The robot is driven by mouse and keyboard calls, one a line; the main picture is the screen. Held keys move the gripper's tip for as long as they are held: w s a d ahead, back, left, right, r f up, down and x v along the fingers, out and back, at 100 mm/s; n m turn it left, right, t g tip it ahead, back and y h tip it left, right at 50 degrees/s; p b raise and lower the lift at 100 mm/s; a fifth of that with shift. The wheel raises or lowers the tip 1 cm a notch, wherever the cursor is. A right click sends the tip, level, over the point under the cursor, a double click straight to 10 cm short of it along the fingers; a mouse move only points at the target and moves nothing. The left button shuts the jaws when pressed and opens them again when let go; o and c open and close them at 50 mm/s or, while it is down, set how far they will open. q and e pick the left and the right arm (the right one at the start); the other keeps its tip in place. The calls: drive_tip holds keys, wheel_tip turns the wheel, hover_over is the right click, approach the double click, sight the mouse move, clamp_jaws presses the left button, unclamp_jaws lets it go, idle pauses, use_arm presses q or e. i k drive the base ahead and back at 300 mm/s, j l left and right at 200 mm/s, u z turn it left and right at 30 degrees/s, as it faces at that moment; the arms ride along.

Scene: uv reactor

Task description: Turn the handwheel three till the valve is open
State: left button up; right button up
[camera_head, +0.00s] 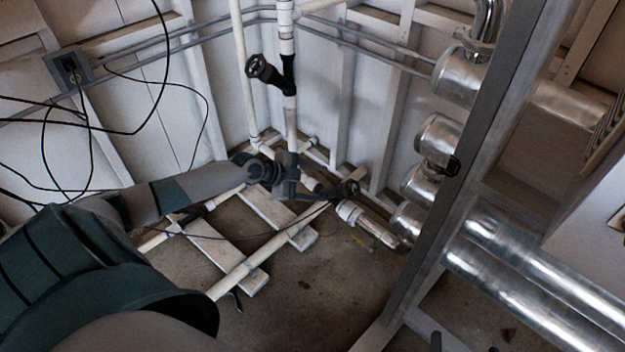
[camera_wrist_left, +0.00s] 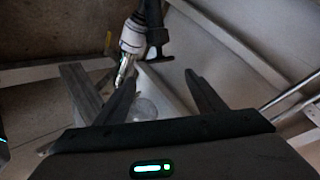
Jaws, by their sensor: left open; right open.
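A dark handwheel (camera_head: 345,190) sits on the low white pipe near the floor, right of my left gripper. Another dark handwheel (camera_head: 260,67) sits higher, on a black valve of the upright white pipe. I cannot tell which is number three. My left gripper (camera_head: 298,188) is low by the pipes, close to the lower handwheel. In the left wrist view its fingers (camera_wrist_left: 160,92) are apart with nothing gripped between them. A dark valve part (camera_wrist_left: 155,22) and a white pipe with a metal end (camera_wrist_left: 133,42) lie beyond the fingertips. My right gripper is not in view.
Shiny metal pipes (camera_head: 520,300) and a grey steel post (camera_head: 480,150) stand on the right. White pipes and boards (camera_head: 240,272) lie on the floor below the gripper. Black cables (camera_head: 90,130) hang at the left. Open floor (camera_head: 315,300) shows at lower middle.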

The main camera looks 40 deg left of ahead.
sight(352, 189)
drive_tip(key=k+j+z, duration=0.1)
drive_tip(key=j+z, duration=0.15)
drive_tip(key=k+j+z, duration=0.1)
drive_tip(key=j+z, duration=0.15)
drive_tip(key=j, duration=0.2)
drive_tip(key=k+j+z, duration=0.2)
drive_tip(key=j, duration=0.15)
